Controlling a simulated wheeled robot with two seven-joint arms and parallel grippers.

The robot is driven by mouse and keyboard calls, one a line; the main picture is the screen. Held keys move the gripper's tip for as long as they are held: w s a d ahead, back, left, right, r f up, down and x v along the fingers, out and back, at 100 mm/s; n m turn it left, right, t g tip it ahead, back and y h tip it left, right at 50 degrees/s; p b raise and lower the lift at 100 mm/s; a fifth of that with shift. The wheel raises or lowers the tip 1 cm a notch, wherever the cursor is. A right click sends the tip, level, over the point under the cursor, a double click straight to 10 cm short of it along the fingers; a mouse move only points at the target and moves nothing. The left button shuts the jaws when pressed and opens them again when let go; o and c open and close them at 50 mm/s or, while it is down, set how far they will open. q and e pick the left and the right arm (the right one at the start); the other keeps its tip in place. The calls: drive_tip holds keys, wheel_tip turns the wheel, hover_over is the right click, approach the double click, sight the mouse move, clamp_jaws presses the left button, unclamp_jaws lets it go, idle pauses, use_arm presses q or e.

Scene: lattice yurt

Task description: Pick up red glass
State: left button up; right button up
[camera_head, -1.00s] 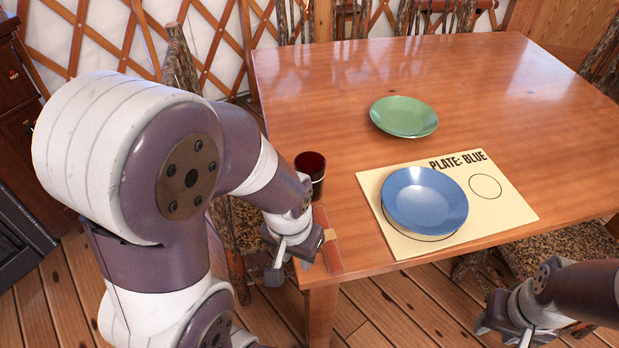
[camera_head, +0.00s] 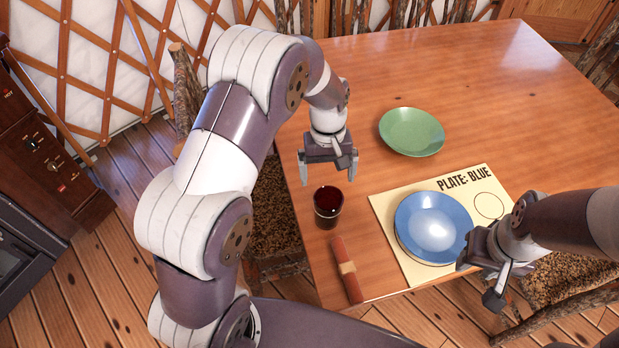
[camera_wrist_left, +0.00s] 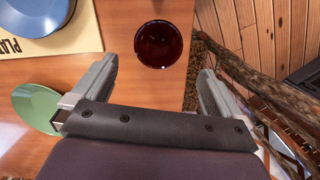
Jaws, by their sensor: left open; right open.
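The dark red glass (camera_head: 328,206) stands upright near the left edge of the wooden table. My left gripper (camera_head: 328,177) is open and empty, just behind the glass in the head view and apart from it. In the left wrist view the glass (camera_wrist_left: 158,45) is ahead of the spread fingers (camera_wrist_left: 157,85), roughly midway between them, with its dark inside showing. My right gripper (camera_head: 480,280) is by the front edge of the table, near the blue plate, and it holds nothing that I can see.
A blue plate (camera_head: 433,226) sits on a cream mat (camera_head: 400,264) reading "PLATE: BLUE". A green plate (camera_head: 412,131) lies behind it. A rolled reddish napkin (camera_head: 346,270) lies in front of the glass. The table (camera_head: 500,80) is clear at the back right. Chairs stand around it.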

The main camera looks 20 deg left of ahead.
use_arm(q)
drive_tip(key=w+n, duration=0.1)
drive_tip(key=p, duration=0.2)
hover_over(329, 206)
drive_tip(key=s, duration=0.3)
drive_tip(key=shift+n, duration=0.3)
drive_tip(key=f, duration=1)
drive_tip(key=shift+s+d+f, duration=0.15)
drive_tip(key=shift+d+f, duration=0.15)
drive_tip(key=shift+d, duration=0.05)
drive_tip(key=shift+f, duration=0.5)
drive_tip(key=c, duration=1)
